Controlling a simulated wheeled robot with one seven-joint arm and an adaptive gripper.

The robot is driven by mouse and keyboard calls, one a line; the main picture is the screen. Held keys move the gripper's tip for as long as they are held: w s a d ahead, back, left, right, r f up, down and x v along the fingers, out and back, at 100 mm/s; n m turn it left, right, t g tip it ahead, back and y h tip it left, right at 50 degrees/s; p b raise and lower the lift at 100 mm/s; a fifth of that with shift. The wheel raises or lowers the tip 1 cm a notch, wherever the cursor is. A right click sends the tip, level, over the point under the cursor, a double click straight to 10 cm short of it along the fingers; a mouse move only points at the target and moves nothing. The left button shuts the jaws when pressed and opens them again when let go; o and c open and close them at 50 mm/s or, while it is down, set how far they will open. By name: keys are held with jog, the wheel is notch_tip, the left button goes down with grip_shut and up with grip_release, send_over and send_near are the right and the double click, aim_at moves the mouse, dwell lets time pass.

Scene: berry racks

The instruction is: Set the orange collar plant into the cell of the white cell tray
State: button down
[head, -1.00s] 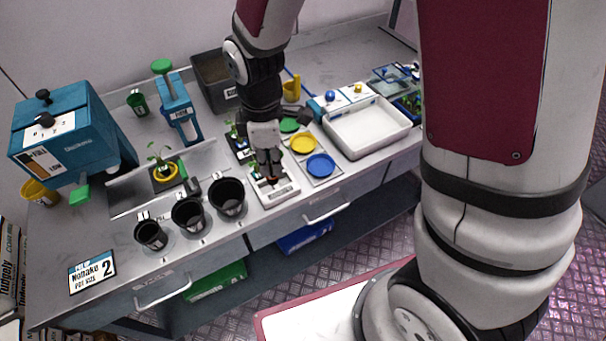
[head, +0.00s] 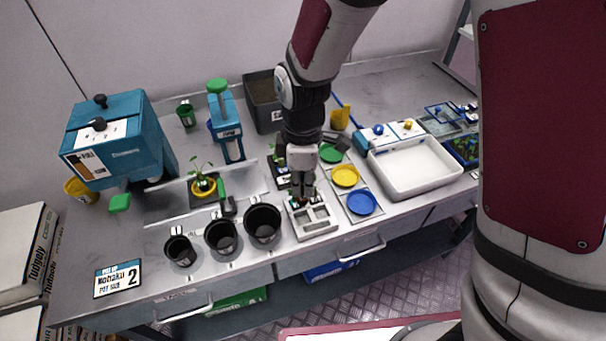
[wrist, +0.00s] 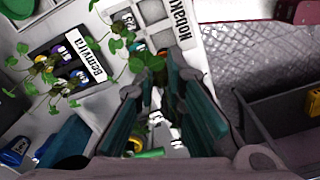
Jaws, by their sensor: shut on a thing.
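The white cell tray (head: 318,232) lies at the bench's front edge in the head view, with open cells at its front. My gripper (head: 302,200) points down over its back left part, shut on the orange collar plant (head: 299,205), which is mostly hidden by the fingers. In the wrist view, the plant's green leaves (wrist: 148,62) show at the tips of my gripper (wrist: 160,72). The white tray (wrist: 187,22), with a label, is just beyond them. The collar is not clearly visible there, and I cannot tell whether the plant touches the tray.
A black plant tray (wrist: 92,40) with several coloured collars sits close beside the white tray. Three black pots (head: 262,225) stand left of it. Yellow and blue dishes (head: 361,203) are on the right, with a white basin (head: 450,178) beyond. A yellow-collared plant (head: 203,186) stands at left.

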jog(key=shift+f+b, duration=1.75)
jog(key=shift+f, duration=2.4)
jog(key=c, duration=1.6)
grip_release()
jog(key=shift+r+p, duration=2.15)
jog(key=shift+r, duration=2.35)
jog(key=shift+r, duration=0.1)
